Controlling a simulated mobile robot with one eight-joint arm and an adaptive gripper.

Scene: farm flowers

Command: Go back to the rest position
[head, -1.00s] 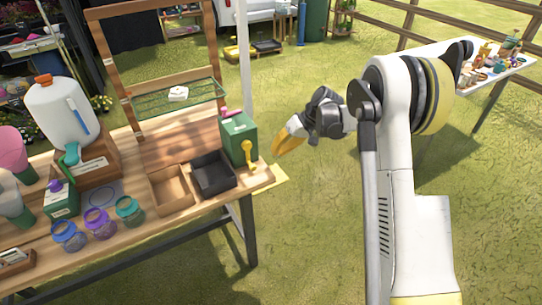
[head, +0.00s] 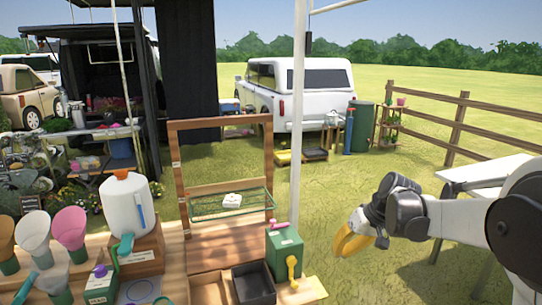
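My gripper (head: 353,236) is at the right of the head view, held in the air to the right of the wooden table (head: 305,291) and apart from it. Its yellow fingers point down and left. They overlap in this view, so I cannot tell whether they are open or shut. No object shows in them. My white arm reaches in from the right edge.
On the table stand a white jug (head: 128,208), a green box (head: 285,252) with a yellow tap, a black tray (head: 254,284) and several cones. A white pole (head: 298,130) rises behind it. A white table (head: 490,172) and a fence (head: 457,128) are at right. Grass lies between.

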